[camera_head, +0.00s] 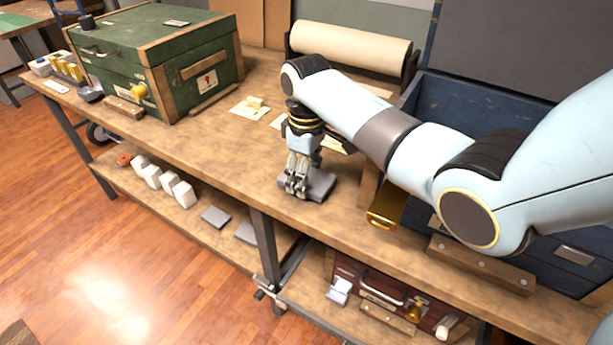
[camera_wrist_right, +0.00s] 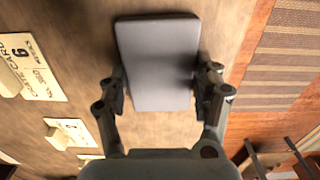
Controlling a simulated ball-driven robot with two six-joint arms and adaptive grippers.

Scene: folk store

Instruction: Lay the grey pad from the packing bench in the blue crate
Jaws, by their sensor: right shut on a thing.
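The grey pad (camera_head: 320,184) lies on or just above the packing bench top, near its front edge; I cannot tell if it is lifted. It also shows in the right wrist view (camera_wrist_right: 160,50) as a flat grey rectangle. My right gripper (camera_head: 297,187) points down at the pad and is shut on it, with one finger at each side in the wrist view (camera_wrist_right: 162,88). The blue crate (camera_head: 455,105) is at the right of the bench, partly hidden behind my right arm. My left gripper is not in view.
A green chest (camera_head: 110,75) stands at the left of the packing bench (camera_head: 215,135). A paper roll (camera_head: 350,47) is at the back. Small cards (camera_head: 250,110) lie behind the gripper. A brass-coloured piece (camera_head: 387,205) is between pad and crate. The lower shelf holds white blocks (camera_head: 160,178).

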